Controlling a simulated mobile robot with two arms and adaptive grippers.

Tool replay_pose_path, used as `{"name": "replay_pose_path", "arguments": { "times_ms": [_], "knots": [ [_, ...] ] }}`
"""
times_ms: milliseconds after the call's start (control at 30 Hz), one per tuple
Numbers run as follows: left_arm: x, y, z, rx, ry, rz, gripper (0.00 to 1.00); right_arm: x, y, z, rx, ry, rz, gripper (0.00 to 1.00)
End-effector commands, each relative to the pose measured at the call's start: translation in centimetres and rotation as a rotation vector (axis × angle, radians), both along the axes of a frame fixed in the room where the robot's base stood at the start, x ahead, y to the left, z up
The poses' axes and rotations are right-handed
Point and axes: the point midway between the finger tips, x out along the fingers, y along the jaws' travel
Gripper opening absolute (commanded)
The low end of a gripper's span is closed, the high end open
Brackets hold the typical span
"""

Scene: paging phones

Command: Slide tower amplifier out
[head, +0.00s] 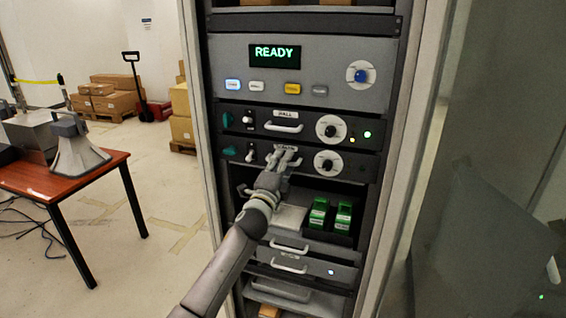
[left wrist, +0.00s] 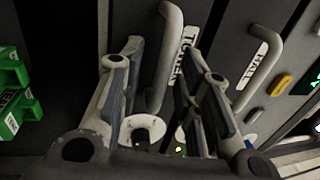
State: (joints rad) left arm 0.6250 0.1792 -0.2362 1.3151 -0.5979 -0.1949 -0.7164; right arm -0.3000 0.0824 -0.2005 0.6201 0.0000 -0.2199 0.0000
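The tower amplifier (head: 365,166) is a dark grey rack unit below the hall amplifier (head: 350,121). It has a white dial at right and a teal piece at left, and its front looks flush with the unit above. My left gripper (head: 284,154) is at its middle and hides most of its handle. In the left wrist view, the TOWER handle (left wrist: 172,45) stands between my two spread fingers (left wrist: 163,68), with gaps visible beside it. The hall amplifier's handle (left wrist: 263,62) is outside the fingers, to the right. My right gripper is not in view.
Above is a panel with a READY display (head: 275,53). Below is an open bay with green modules (head: 318,212) and lower units with handles (head: 289,264). The rack frame (head: 401,150) borders the right. A red-brown table (head: 60,182) with a horn speaker (head: 78,150) stands left.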

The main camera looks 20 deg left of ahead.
Motion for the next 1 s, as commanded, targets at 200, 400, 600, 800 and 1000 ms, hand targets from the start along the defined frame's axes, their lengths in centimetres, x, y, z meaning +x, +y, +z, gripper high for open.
{"name": "replay_pose_path", "arguments": {
  "times_ms": [200,400,600,800,1000],
  "knots": [
    [0.30,-0.02,0.08,-0.001,0.000,0.000,0.32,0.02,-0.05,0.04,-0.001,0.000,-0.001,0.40],
    [0.28,-0.01,0.08,-0.001,0.000,0.000,0.24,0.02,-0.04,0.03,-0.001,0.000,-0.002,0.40],
    [0.26,-0.01,0.06,-0.001,0.000,0.000,0.00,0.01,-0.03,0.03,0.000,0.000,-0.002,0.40],
    [0.26,-0.01,0.03,0.000,0.000,0.000,0.00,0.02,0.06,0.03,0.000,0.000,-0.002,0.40],
    [0.26,-0.01,-0.02,0.000,0.001,0.000,0.00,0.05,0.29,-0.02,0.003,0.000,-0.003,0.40]
  ]
}}
